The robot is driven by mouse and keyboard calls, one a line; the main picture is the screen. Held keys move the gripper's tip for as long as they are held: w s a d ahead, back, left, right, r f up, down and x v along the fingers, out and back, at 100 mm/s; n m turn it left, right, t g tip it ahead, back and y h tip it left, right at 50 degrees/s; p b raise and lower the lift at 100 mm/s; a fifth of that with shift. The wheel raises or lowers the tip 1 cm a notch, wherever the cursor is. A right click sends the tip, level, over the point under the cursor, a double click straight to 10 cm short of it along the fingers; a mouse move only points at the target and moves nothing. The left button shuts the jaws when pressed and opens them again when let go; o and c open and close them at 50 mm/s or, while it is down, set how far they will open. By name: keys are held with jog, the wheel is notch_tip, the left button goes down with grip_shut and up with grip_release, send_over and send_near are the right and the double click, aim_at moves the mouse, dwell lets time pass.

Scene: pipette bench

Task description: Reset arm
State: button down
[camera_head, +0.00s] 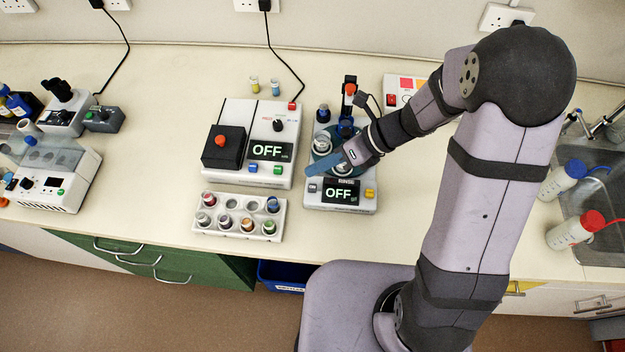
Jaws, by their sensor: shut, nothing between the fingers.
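My arm reaches over the bench from the right. My gripper (322,167), with blue fingers, is shut and empty. It points left over the front part of the rinse device (314,199), whose display reads OFF. In this view the fingers overlap the device's round top; I cannot tell whether they touch it. Part of the device's top is hidden behind the gripper and wrist.
Left of the gripper is a white device (235,112) with a black block, red knob and OFF display. A white vial rack (215,232) stands in front of it. The left-middle bench is clear.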

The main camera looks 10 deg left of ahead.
jog(key=shift+r+p, duration=0.35)
jog(key=shift+r, duration=0.3)
jog(key=s+d+f+n+g+h, duration=0.1)
jog(key=s+d+f+n+h, duration=0.3)
jog(key=n, duration=0.6)
jog(key=s+d+f+n+g+h, duration=0.2)
jog(key=s+d+n, duration=0.45)
jog(key=n, duration=0.35)
jog(key=w+d+r+n+t+h+b, duration=0.1)
jog(key=d+r+n+t+h+b, duration=0.1)
jog(key=d, duration=0.5)
jog(key=shift+d+r+n+t+h, duration=0.3)
jog(key=shift+r+n+t+h, duration=0.5)
jog(key=shift+r+n, duration=1.1)
